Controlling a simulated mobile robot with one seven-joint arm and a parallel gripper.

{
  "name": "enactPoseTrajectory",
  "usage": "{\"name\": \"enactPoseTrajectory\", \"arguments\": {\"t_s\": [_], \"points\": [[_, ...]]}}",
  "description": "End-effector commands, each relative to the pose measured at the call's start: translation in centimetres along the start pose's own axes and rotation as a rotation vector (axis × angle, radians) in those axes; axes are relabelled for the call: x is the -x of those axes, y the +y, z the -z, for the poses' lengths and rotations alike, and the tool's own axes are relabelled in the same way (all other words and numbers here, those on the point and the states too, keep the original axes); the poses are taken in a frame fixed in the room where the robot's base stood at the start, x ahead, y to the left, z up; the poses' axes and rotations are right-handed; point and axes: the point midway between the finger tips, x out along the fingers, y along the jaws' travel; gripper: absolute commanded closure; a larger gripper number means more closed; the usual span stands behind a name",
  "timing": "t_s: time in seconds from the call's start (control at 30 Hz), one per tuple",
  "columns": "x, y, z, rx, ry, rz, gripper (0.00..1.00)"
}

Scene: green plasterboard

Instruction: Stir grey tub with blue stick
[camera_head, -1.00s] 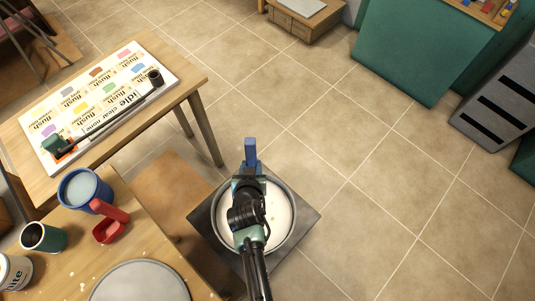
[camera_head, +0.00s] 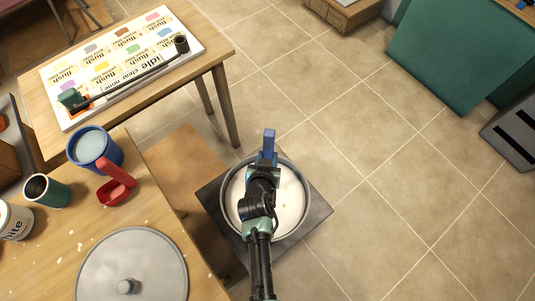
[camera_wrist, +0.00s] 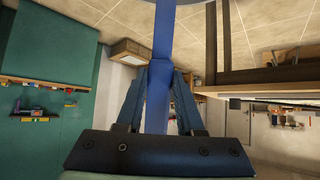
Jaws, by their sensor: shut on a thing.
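The grey tub (camera_head: 225,212) stands on a dark square plate at the lower middle of the head view, with a pale, nearly white content inside. My gripper (camera_head: 264,167) is over the tub and hides part of its inside. It is shut on the blue stick (camera_head: 269,143), whose upper end sticks up past the fingers near the tub's far rim. In the wrist view the blue stick (camera_wrist: 162,60) runs between the two fingers (camera_wrist: 158,95). The stick's lower end is hidden in the head view, so I cannot tell how deep it reaches.
Left is a wooden table with a blue mug (camera_head: 88,150), a red scoop (camera_head: 116,187), a green cup (camera_head: 45,191) and a grey lid (camera_head: 110,262). Behind it is a table with a labelled board (camera_head: 110,85). Tiled floor (camera_head: 370,130) is clear on the right.

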Motion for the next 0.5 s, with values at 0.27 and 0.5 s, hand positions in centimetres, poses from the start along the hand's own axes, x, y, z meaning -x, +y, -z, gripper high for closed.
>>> {"name": "enactPoseTrajectory", "arguments": {"t_s": [0.27, 0.5], "points": [[-1.4, 0.0, -3.0, -0.001, 0.000, 0.001, 1.00], [-2.3, 0.0, -5.2, 0.000, 0.001, 0.000, 1.00]]}}
